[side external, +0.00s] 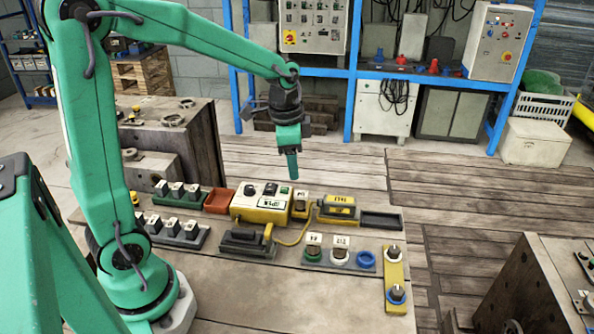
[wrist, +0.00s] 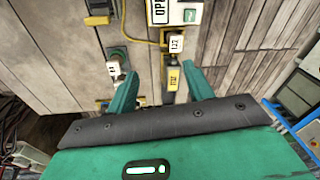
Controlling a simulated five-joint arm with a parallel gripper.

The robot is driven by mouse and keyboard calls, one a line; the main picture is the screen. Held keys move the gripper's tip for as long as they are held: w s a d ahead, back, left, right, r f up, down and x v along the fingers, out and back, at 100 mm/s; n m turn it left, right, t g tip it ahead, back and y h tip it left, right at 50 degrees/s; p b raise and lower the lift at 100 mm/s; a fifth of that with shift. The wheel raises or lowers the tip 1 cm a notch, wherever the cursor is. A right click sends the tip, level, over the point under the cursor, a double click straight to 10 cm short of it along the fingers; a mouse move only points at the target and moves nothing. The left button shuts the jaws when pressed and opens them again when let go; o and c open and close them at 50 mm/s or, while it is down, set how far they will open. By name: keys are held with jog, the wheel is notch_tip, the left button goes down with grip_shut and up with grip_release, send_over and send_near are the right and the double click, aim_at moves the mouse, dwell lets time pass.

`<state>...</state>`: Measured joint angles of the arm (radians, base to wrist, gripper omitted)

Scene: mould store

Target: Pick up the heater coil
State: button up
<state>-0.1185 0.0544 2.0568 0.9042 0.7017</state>
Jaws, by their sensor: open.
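No part in view is clearly recognisable as the heater coil. Several small labelled parts lie on the worktable. A white-tagged part on a yellow base (side external: 301,206) stands beside the yellow control box (side external: 262,202); a yellow-and-black labelled part (side external: 338,207) is to its right. Two tagged round parts sit in front, one green-based (side external: 313,250) and one white (side external: 340,253). My gripper (side external: 292,178) points down, empty, above the control box's right end. In the wrist view its fingers (wrist: 160,92) are apart, with a white tag (wrist: 175,43) and a yellow labelled part (wrist: 173,76) beyond them.
An empty blue ring (side external: 365,259) and a yellow plate with two knobs (side external: 396,280) are at the right. A red tray (side external: 219,200) and a dark tray (side external: 381,220) flank the back row. A yellow cable crosses the table. The front tabletop is clear.

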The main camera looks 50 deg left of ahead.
aim_at(301, 194)
jog(key=w+f, duration=0.1)
jog(key=f, duration=0.1)
jog(key=w+a+f+m+g, duration=0.1)
jog(key=f, duration=0.1)
jog(key=w+a+f+m, duration=0.1)
jog(key=w+f, duration=0.1)
jog(key=shift+w+a+f, duration=0.1)
jog(key=shift+a+f, duration=0.05)
jog(key=shift+f, duration=0.1)
jog(key=shift+f, duration=0.1)
jog(key=shift+f, duration=1.25)
jog(key=shift+f, duration=0.1)
jog(key=shift+f, duration=2.45)
jog(key=shift+c, duration=0.2)
grip_shut()
